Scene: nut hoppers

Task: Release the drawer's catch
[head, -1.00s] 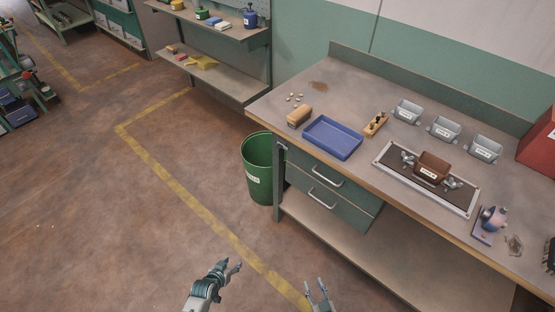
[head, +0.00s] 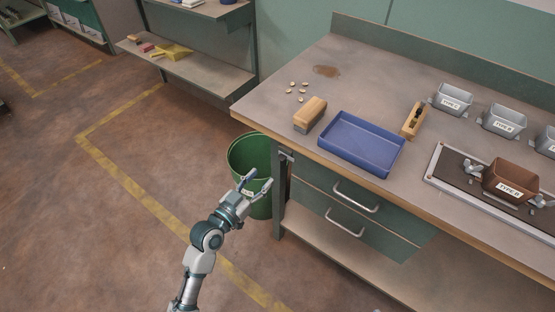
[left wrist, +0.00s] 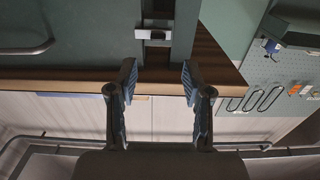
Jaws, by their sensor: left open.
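The bench's upper drawer (head: 318,186) is shut, with a silver bar handle (head: 356,197). A small metal catch (head: 287,157) sits at the drawer's left end, by the bench leg. In the left wrist view the catch (left wrist: 155,33) is a pale metal tab across a dark slot. My left gripper (head: 257,183) is open and empty, left of the catch and in front of the green bin. In the left wrist view its fingertips (left wrist: 159,75) are spread apart, with the catch beyond them and between their lines. They appear not to touch it. My right gripper is out of view.
The green bin (head: 243,154) stands on the floor close behind my left gripper. The bench top (head: 285,75) overhangs the drawers. On it are a blue tray (head: 360,142), a wooden block (head: 310,114) and a brown hopper (head: 510,180). A lower drawer (head: 320,211) has its own handle.

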